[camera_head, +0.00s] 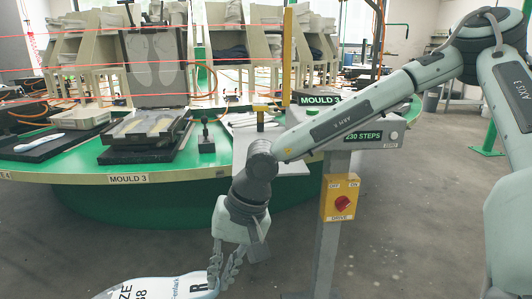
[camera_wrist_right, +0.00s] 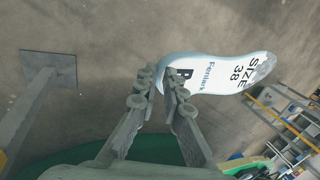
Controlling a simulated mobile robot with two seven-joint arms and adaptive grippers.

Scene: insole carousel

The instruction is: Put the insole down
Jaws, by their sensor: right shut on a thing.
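A white insole (camera_head: 150,289) marked with a size and a large R shows at the bottom edge of the head view, partly cut off. My right gripper (camera_head: 219,275) is shut on one end of it. In the right wrist view the insole (camera_wrist_right: 222,73) reads "SIZE 38" and reaches out to the right from between the fingertips (camera_wrist_right: 163,85), over the bare floor. In the head view the insole is in front of the green carousel table (camera_head: 75,172), apart from it. My left gripper is not in view.
An open mould (camera_head: 158,75) stands on the carousel behind the "MOULD 3" label (camera_head: 128,179). A post with a yellow drive switch box (camera_head: 340,197) stands right of my gripper. The floor (camera_head: 415,235) at right is clear.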

